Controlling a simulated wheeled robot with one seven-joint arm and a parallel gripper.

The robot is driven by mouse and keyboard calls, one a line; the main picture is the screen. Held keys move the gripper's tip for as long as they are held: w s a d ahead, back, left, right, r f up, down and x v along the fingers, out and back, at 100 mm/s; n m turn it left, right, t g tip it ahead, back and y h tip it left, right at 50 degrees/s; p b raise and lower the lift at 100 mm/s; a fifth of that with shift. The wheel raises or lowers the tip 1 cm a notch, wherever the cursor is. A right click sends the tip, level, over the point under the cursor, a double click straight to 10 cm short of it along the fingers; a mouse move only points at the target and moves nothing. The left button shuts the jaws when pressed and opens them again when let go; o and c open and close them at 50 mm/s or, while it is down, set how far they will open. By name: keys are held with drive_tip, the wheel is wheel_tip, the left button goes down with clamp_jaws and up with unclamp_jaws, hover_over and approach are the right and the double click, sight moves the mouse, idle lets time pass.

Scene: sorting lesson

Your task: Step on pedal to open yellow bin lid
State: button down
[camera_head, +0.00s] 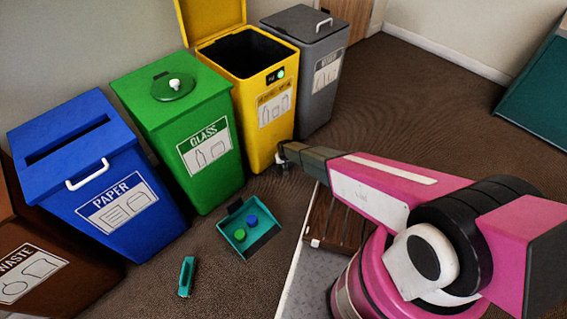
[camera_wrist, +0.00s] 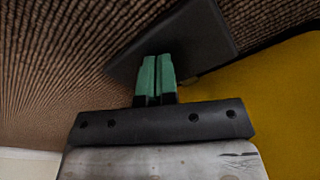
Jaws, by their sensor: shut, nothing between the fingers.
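The yellow bin (camera_head: 276,133) stands between the green and grey bins in the head view. Its lid (camera_head: 208,14) is raised and the dark opening shows. My gripper (camera_head: 281,164) is low at the foot of the bin's front. In the wrist view my gripper (camera_wrist: 157,72) has its green fingers shut together, with nothing between them. The fingertips lie over a dark flat pedal (camera_wrist: 200,38) and seem to touch it. The bin's yellow wall (camera_wrist: 285,105) fills the right side there. In the head view the pedal is hidden or too small to make out.
A green glass bin (camera_head: 209,183), a blue paper bin (camera_head: 161,214) and a brown bin (camera_head: 60,291) stand to the left. A grey bin (camera_head: 318,100) stands right. A teal dustpan (camera_head: 238,245) with two caps and a teal brush (camera_head: 186,277) lie on the floor.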

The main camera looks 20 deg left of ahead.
drive_tip(key=shift+r, duration=0.1)
wheel_tip(320, 180, up, 9)
idle(0.9)
idle(1.1)
